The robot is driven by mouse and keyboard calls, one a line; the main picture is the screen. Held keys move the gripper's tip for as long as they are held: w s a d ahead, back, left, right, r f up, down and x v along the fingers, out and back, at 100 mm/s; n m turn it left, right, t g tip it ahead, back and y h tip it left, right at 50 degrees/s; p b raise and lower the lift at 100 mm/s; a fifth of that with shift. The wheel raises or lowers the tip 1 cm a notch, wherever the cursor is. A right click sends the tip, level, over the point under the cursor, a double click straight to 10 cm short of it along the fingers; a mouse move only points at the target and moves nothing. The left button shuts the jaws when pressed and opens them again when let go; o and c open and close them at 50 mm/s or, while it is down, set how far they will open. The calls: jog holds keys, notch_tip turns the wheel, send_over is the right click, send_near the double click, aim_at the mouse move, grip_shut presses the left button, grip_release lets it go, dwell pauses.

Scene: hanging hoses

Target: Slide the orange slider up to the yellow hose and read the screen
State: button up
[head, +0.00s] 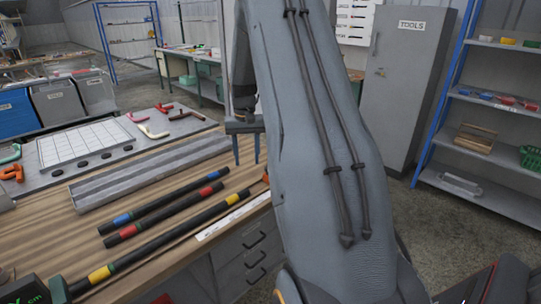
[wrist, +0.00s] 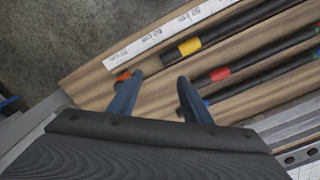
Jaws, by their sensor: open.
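The yellow hose (head: 175,240), black with yellow bands, lies on the wooden bench beside a white ruler (head: 225,222). It also shows in the wrist view (wrist: 189,47), with its end near my fingers. A small orange piece, likely the slider (head: 266,178), sits by that end, mostly hidden by my arm; in the wrist view the orange piece (wrist: 123,75) is beside my left finger, apart from the hose end. My gripper (head: 247,150) is open and empty, fingers pointing down over the bench. A dark screen (head: 20,291) with green "cm" is cut off at the lower left.
A red-banded hose (head: 165,214) and a blue-banded hose (head: 155,207) lie parallel behind the yellow one. Behind them are a long grey tray (head: 140,178) and a panel with several coloured handles. A grey tools cabinet (head: 407,90) and blue shelving stand at right, beyond open floor.

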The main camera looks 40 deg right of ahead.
jog(key=m+p, duration=0.2)
send_over(268, 167)
jog(key=shift+s+a+f, duration=0.1)
jog(key=shift+s, duration=0.05)
jog(key=shift+f, duration=0.25)
jog(key=shift+f+p, duration=1.4)
jog(key=shift+f, duration=2.2)
grip_shut()
